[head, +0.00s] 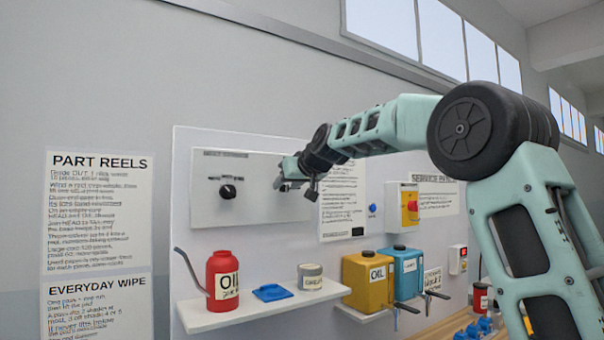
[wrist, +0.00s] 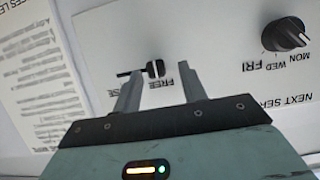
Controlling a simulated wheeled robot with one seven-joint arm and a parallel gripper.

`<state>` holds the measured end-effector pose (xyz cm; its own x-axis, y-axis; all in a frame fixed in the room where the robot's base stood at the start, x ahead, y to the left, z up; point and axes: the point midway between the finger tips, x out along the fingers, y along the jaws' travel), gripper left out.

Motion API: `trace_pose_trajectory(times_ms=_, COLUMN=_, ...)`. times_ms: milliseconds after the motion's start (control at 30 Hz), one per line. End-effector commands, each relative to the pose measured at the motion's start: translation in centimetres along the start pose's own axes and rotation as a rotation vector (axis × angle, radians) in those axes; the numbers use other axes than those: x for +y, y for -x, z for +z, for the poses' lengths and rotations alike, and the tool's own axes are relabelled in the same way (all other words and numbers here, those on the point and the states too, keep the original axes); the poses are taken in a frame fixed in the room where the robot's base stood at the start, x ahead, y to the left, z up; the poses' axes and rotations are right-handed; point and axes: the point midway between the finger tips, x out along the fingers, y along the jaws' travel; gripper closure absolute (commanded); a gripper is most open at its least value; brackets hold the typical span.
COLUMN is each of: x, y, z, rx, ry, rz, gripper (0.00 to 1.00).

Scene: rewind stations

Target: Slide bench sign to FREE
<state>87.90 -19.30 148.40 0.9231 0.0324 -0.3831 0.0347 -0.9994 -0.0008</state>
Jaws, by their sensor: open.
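The bench sign (wrist: 125,74) is a dark horizontal slot with a small black-and-white slider knob (wrist: 155,69) on a pale grey panel. The wrist view shows it upside down. The knob stands at the right end of the visible slot in that view, beside the word FREE; a partly hidden word ending in SE lies to the left. My gripper (wrist: 161,76) is open, and the knob appears between its two fingers; I cannot tell whether either touches it. In the head view my gripper (head: 282,183) is at the panel's right part and hides the sign.
The panel (head: 205,210) also carries a black dial (head: 228,192) with day names. Below is a white shelf (head: 200,322) with a red oil can (head: 222,277), a blue item (head: 271,292) and a grey tin (head: 310,277). Yellow (head: 366,284) and blue containers (head: 401,268) stand to the right.

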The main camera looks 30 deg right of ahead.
Motion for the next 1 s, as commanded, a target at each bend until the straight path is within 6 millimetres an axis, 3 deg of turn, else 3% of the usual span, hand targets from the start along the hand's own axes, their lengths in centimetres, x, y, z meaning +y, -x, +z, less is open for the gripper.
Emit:
trace_pose_trajectory(times_ms=600, x=0.0, y=13.2, z=0.2, rx=0.003, ry=0.001, rz=0.001, gripper=0.58)
trace_pose_trajectory(times_ms=800, x=-0.1, y=15.9, z=0.1, rx=0.002, ry=0.001, rz=0.0, gripper=0.58)
trace_pose_trajectory(times_ms=1000, x=-0.1, y=16.7, z=0.1, rx=0.0, ry=0.0, rz=-0.001, gripper=0.58)
